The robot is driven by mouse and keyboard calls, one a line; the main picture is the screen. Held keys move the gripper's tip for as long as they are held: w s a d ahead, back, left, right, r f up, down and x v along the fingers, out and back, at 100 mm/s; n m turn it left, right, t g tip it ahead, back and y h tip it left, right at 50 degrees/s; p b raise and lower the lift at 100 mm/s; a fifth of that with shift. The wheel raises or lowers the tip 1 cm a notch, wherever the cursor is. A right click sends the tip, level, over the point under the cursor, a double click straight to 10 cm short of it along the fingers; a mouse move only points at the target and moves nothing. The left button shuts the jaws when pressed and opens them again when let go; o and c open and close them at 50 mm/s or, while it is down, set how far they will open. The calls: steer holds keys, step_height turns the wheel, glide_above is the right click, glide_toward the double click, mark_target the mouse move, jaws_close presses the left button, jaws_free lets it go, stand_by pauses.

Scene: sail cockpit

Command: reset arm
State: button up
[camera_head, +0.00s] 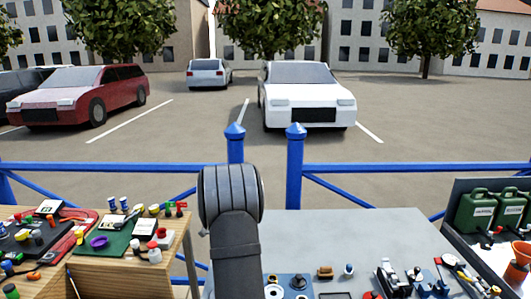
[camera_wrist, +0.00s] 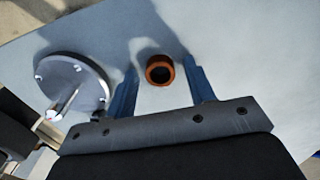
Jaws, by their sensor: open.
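My gripper (camera_wrist: 163,92) shows in the wrist view with its two blue fingers spread apart. A small orange-brown ring-shaped or cup-like object (camera_wrist: 149,72) with a dark centre lies on the grey surface in the gap between the fingers, nearer the right one. I cannot tell how far below the fingertips it is. A round grey metal disc with bolts and a rod (camera_wrist: 88,72) is left of the left finger. In the head view my dark arm rises in front of the table, and my gripper is hidden there.
The grey table (camera_head: 345,230) has a clear far half; several small fittings lie along its near edge. A wooden bench (camera_head: 180,232) with cluttered parts is at left. A bin with green canisters (camera_head: 476,212) is at right. A blue railing (camera_head: 380,168) runs behind.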

steer(key=r, duration=0.2)
steer(key=d+r, duration=0.1)
steer(key=r, duration=0.2)
steer(key=shift+s+r, duration=0.1)
steer(key=s+d+r, duration=0.4)
steer(key=d+r, duration=0.3)
steer(key=d, duration=0.3)
steer(key=s+r, duration=0.2)
steer(key=s, duration=0.8)
steer(key=shift+s+a+r, duration=0.15)
steer(key=shift+s+r, duration=0.15)
steer(key=shift+s, duration=0.05)
